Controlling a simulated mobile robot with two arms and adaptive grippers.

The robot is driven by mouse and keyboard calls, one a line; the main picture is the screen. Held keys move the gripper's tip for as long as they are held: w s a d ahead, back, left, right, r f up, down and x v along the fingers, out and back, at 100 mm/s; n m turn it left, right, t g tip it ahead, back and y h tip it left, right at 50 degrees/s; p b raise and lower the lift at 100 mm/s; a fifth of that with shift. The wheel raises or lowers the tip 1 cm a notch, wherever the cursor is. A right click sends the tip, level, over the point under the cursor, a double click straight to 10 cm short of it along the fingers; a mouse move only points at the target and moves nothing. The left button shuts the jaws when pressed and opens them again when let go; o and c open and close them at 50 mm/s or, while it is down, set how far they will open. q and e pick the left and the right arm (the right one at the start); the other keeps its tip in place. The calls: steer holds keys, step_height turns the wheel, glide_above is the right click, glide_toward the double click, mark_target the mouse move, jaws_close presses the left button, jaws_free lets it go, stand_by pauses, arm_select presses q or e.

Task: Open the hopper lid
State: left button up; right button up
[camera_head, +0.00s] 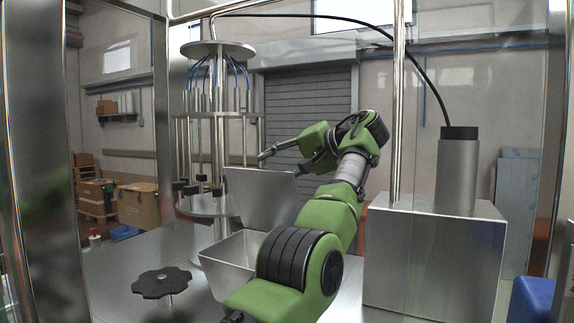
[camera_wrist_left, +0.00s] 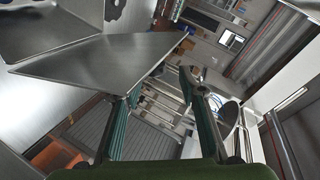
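The hopper (camera_head: 232,262) is a grey metal bin on the metal table, partly hidden behind my arm. Its lid (camera_head: 258,197) is a flat metal plate standing raised and tilted above the bin, so the hopper's mouth shows open. In the left wrist view the lid (camera_wrist_left: 95,65) spans the upper left. My left gripper (camera_head: 283,160) is at the lid's upper edge, with its fingers apart. In the left wrist view the gripper (camera_wrist_left: 160,84) holds nothing between its fingers; one fingertip is at the lid's corner, and I cannot tell if they touch. My right gripper is not in view.
A black star-shaped knob (camera_head: 162,282) stands on the table at front left. A metal filler column with blue tubes (camera_head: 217,110) rises behind the hopper. A metal box (camera_head: 432,255) with a cylinder (camera_head: 457,178) stands right of my arm. Upright posts and clear panels surround the table.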

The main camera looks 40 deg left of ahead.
arm_select(q)
steer(key=d, duration=1.3)
steer(key=shift+w+r, duration=0.15)
steer(key=shift+r, duration=0.15)
steer(key=shift+o, duration=0.2)
steer(key=shift+w+d, duration=0.1)
steer(key=shift+d, duration=0.05)
